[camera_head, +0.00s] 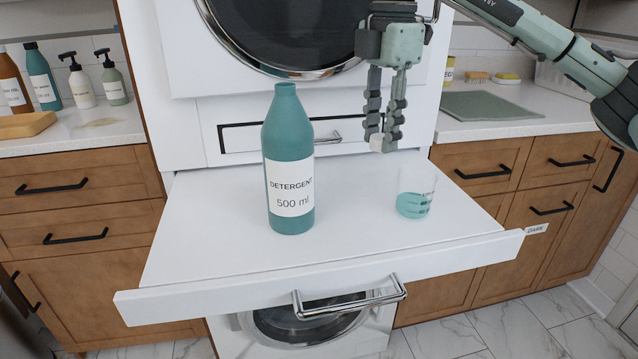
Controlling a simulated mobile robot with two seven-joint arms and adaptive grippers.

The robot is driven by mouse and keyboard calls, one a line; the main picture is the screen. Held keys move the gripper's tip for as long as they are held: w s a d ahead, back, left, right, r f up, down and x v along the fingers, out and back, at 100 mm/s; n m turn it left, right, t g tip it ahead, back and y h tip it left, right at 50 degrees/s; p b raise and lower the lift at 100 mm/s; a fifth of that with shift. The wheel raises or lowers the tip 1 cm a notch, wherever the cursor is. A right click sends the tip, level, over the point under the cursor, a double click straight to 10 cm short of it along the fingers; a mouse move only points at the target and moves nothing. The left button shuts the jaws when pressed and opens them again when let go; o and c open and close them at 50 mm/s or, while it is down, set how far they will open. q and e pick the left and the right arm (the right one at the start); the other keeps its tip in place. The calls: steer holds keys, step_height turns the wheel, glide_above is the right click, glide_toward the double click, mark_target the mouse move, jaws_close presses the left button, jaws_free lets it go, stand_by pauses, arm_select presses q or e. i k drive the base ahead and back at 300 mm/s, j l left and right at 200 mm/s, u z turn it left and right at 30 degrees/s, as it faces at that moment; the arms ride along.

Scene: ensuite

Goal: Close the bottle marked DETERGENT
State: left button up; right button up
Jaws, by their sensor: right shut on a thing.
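The teal bottle (287,150) with the white label DETERGENT 500 ml stands upright on the white pull-out shelf (215,255). Its neck shows no separate cap on top. My right gripper (384,138) points down above the shelf, to the right of the bottle and apart from it. Its fingers are close together on a small pale piece at the tips. The fingers mostly hide this piece, and I cannot tell for sure that it is the bottle's cap. My left gripper is not in view.
A clear measuring cup (416,192) with teal liquid stands on the shelf, below and right of my right gripper. The washer front (180,50) rises behind. Counters with bottles (42,78) at left and a grey-green mat (490,105) at right flank the shelf.

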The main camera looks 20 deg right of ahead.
mark_target(287, 133)
steer(key=k+l, duration=0.2)
steer(key=l, duration=0.15)
steer(key=k+l, duration=0.2)
steer(key=k+l+z, duration=0.1)
steer(key=l, duration=0.35)
steer(key=k+l, duration=0.25)
steer(key=k+l+z, duration=0.1)
steer(key=l, duration=0.35)
steer(key=k+l, duration=0.3)
